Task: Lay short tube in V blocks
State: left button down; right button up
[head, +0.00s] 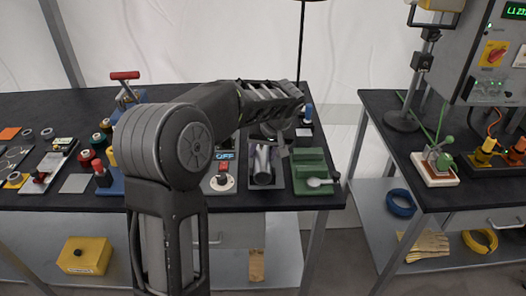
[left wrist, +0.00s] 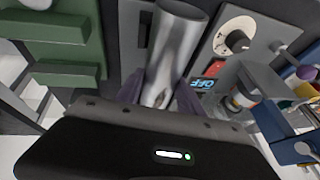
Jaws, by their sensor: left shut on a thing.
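My left gripper (head: 279,142) is over the near part of the workbench, above a grey tray (head: 278,182). In the left wrist view its fingers (left wrist: 160,92) are shut on a silver metal tube (left wrist: 177,45), which points away from the palm. I cannot make out any V grooves. My right gripper is out of view.
A switch panel (head: 222,182) with a display reading OFF is left of the tray. A white spoon-shaped thing (head: 318,182) lies on the green fixture's near side. Spools and tools crowd the bench's left. A gap separates the bench from the right table (head: 400,150).

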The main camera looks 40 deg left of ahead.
pick_arm(q)
jog(key=shift+f+b, duration=0.25)
jog(key=shift+b, duration=0.05)
dwell(0.7)
jog(key=c, duration=0.7)
grip_release()
jog(key=shift+o, duration=0.2)
jog(key=v, duration=0.8)
jog(key=shift+b, duration=0.3)
jog(key=shift+f, duration=0.15)
